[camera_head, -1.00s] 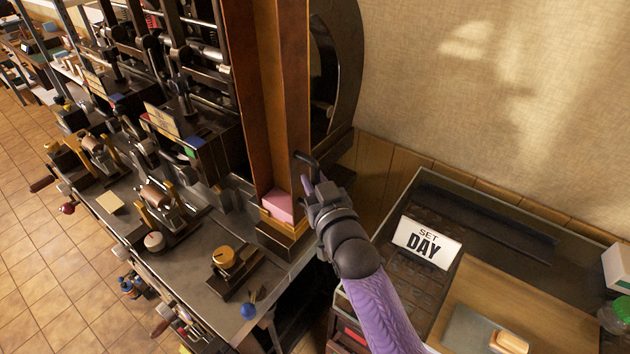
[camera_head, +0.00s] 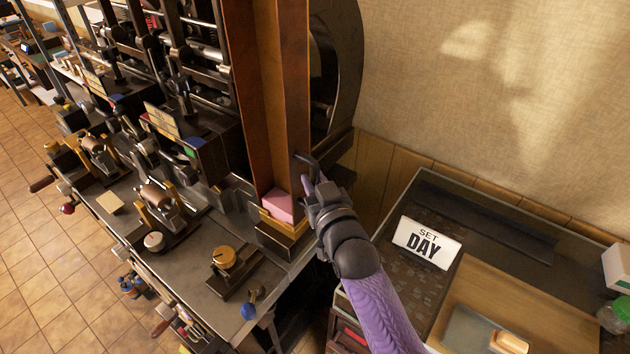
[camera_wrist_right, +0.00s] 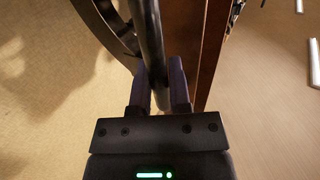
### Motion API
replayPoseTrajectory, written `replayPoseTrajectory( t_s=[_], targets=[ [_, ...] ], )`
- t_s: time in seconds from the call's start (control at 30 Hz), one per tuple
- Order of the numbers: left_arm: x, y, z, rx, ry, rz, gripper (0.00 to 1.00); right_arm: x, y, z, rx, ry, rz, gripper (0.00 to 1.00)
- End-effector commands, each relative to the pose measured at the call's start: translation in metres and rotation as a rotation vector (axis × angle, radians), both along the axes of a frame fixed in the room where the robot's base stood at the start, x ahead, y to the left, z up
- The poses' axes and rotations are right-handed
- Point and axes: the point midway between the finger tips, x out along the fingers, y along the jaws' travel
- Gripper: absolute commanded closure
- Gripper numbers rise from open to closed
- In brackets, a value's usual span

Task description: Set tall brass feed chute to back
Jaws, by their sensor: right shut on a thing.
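The tall brass feed chute (camera_head: 272,110) stands upright on the machine bench, open towards me, with pink stock (camera_head: 277,206) at its foot. A dark handle (camera_head: 305,160) sticks out at its right side, low down. My right gripper (camera_head: 313,184) is at this handle, on the chute's right. In the right wrist view the two fingers (camera_wrist_right: 161,88) are closed about a dark round bar (camera_wrist_right: 150,45), beside the chute's brown wall (camera_wrist_right: 213,45). The fingers hide part of the bar. My left gripper is not in view.
A dark wheel (camera_head: 338,70) stands close behind the chute. To the right a cabinet carries a "SET DAY" sign (camera_head: 426,242) and a wooden board (camera_head: 530,306). Clamps and a yellow-topped knob (camera_head: 223,259) crowd the bench (camera_head: 190,280) at left.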

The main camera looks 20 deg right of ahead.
Motion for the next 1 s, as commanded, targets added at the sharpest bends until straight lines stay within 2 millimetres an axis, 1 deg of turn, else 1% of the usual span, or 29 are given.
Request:
replayPoseTrajectory(
  t_s=[0.27, 0.37, 0.5, 0.6, 0.7, 0.8, 1.0],
  targets=[
    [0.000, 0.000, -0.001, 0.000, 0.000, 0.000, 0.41, 0.001, -0.002, -0.001, -0.001, 0.001, 0.001, 1.00],
    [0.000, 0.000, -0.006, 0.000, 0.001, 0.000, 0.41, 0.011, -0.013, -0.003, -0.005, 0.000, 0.003, 1.00],
    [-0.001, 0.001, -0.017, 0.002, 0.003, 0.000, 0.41, 0.033, -0.041, -0.003, -0.007, -0.004, 0.001, 1.00],
    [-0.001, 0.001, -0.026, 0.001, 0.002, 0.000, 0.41, 0.046, -0.058, -0.004, -0.007, -0.002, 0.002, 1.00],
    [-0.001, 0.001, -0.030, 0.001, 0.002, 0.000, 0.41, 0.055, -0.069, -0.003, -0.004, -0.001, 0.000, 1.00],
    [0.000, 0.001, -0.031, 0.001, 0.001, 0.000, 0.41, 0.058, -0.075, -0.002, -0.002, 0.001, -0.002, 1.00],
    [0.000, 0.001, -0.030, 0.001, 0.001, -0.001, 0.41, 0.058, -0.076, 0.000, 0.000, 0.001, -0.003, 1.00]
  ],
)
